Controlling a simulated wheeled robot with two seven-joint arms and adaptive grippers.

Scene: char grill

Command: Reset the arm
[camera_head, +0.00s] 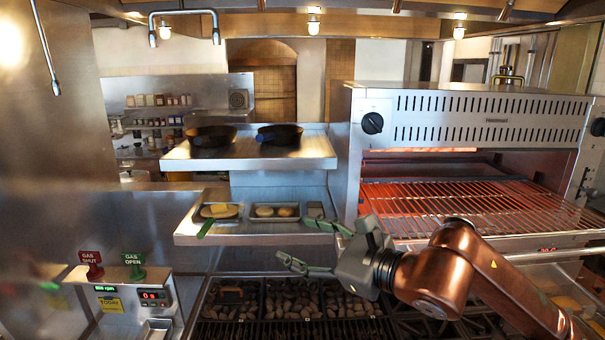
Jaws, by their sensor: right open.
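My right gripper (318,247) is in the head view, its copper arm coming in from the lower right. Its fingers are spread open and point left. Nothing shows between them. It hangs in the air over the char grill (262,300), in front of the lower shelf (262,232). My left gripper is not in view.
A salamander broiler (470,115) with a glowing wire rack (455,205) stands at the right, close behind my arm. Two dark pans (279,134) sit on the upper shelf (220,160). Trays of food lie on the lower shelf. A gas control box (135,300) is at the lower left.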

